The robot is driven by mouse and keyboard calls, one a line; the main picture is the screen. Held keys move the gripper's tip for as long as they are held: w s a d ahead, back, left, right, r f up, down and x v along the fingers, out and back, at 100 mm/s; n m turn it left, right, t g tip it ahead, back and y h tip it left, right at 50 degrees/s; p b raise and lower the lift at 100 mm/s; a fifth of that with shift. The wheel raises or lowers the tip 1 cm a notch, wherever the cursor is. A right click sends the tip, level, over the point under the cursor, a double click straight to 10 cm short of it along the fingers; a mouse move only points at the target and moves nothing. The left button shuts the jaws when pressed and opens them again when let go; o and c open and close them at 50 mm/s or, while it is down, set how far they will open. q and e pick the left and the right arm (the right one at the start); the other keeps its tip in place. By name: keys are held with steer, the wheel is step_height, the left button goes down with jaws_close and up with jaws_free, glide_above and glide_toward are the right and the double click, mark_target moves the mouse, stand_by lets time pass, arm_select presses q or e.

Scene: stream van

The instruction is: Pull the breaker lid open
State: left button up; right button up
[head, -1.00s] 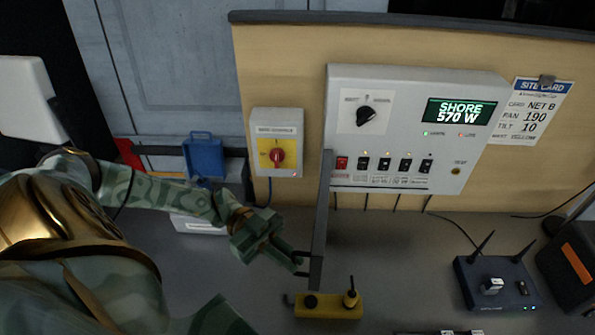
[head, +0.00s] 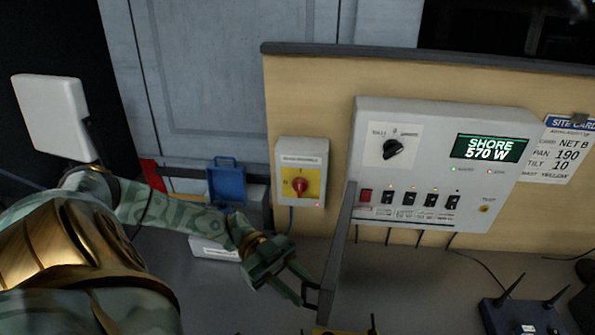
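The breaker lid (head: 338,250) is a grey plate that stands swung out from the lower left of the white power panel (head: 430,125), seen almost edge-on. The panel's red switch (head: 365,196) and several black breakers (head: 409,199) are uncovered. My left gripper (head: 311,295) is at the lid's outer end, on its left side, by a small dark handle. Its fingers look apart, with the handle at their tips. Contact is hard to make out. My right gripper is not in view.
A router with antennas (head: 522,312) stands at lower right. A yellow object (head: 345,332) shows at the bottom edge below the lid.

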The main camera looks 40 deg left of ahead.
arm_select(q)
steer(key=a+b, duration=0.5)
steer(key=a, duration=1.1)
steer(key=shift+s+a, duration=0.2)
steer(key=shift+s, duration=0.05)
